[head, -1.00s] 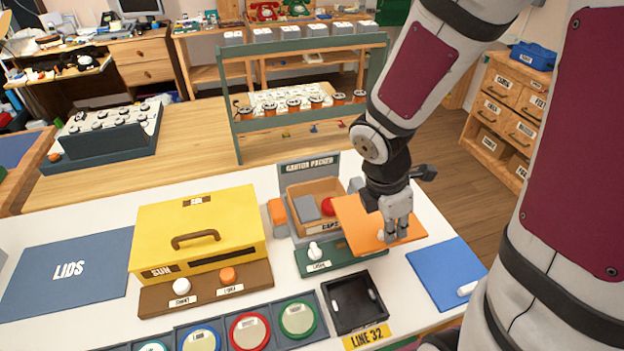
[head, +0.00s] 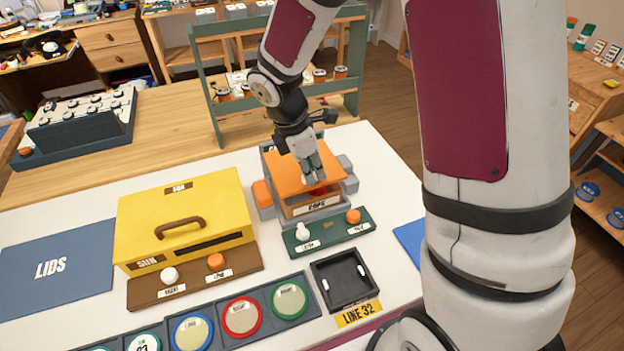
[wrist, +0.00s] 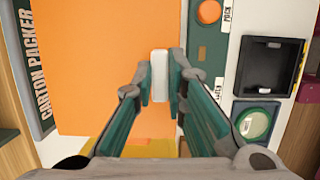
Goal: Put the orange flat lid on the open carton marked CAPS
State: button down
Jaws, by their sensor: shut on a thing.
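The orange flat lid (head: 290,170) is over the open carton marked CAPS (head: 311,203) in the head view. My gripper (head: 313,184) is shut on the lid's pale handle, which shows between the fingers in the wrist view (wrist: 160,75). The lid looks slightly tilted, and a gap at the front shows something red (head: 319,191) inside the carton. I cannot tell whether the lid touches the rim. The carton sits in the grey carton packer (head: 265,198), whose sign shows in the wrist view. The lid hides most of the carton's inside.
A green panel (head: 328,234) with a white knob and an orange knob stands in front of the packer. A yellow box (head: 185,220) is to the left, beside a blue LIDS mat (head: 55,268). A black tray (head: 345,280) lies in front. White table shows between them.

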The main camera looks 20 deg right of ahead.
jog(key=shift+f, duration=1.75)
jog(key=shift+f, duration=0.15)
jog(key=shift+f, duration=0.25)
jog(key=c, duration=1.6)
grip_release()
